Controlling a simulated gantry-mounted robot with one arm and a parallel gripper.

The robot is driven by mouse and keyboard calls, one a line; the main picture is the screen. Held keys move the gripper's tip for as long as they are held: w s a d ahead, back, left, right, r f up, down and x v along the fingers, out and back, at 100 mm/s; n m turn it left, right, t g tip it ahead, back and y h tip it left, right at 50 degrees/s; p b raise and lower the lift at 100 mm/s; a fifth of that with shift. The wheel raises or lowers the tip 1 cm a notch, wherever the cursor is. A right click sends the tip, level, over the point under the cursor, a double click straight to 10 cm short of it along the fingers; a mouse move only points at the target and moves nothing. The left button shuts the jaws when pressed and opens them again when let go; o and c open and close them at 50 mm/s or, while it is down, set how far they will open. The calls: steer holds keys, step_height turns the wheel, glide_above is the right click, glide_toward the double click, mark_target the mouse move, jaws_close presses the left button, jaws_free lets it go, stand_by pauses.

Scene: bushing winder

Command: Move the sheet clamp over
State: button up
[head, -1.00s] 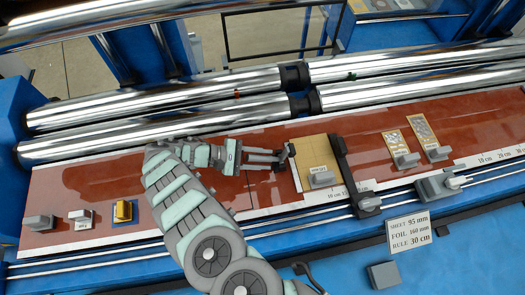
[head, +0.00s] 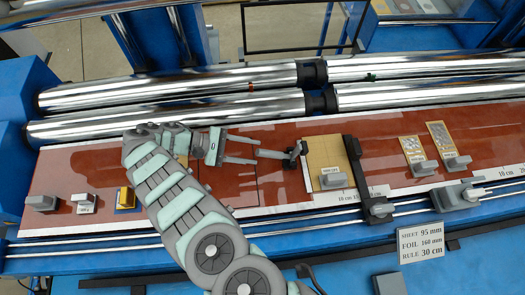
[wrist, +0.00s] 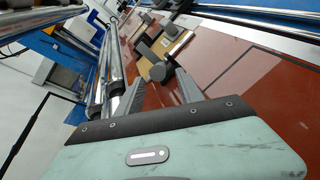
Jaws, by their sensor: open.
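A tan sheet (head: 323,151) lies on the red-brown bed, with a grey block (head: 333,179) at its front end. A small dark clamp-like piece (head: 297,152) stands at the sheet's left edge; a dark piece (wrist: 158,72) also shows ahead of the fingers in the wrist view. A long dark bar (head: 357,166) crosses the bed at the sheet's right edge, with a grey block on the front rail. I cannot tell for certain which is the sheet clamp. My gripper (head: 281,158) is open, fingers pointing right at the small dark piece. Whether they touch it is unclear.
Chrome rollers (head: 180,97) run behind the bed. Grey-handled pieces (head: 420,166) lie to the right, and a yellow block (head: 126,197) to the left.

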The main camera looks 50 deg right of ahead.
steer(key=shift+b+v, duration=1.1)
steer(key=shift+b, duration=0.35)
steer(key=shift+w+a+r+b, duration=0.1)
steer(key=shift+w+a+b, duration=0.1)
steer(key=shift+w+b, duration=0.15)
steer(key=shift+s+r, duration=0.1)
steer(key=shift+a, duration=0.1)
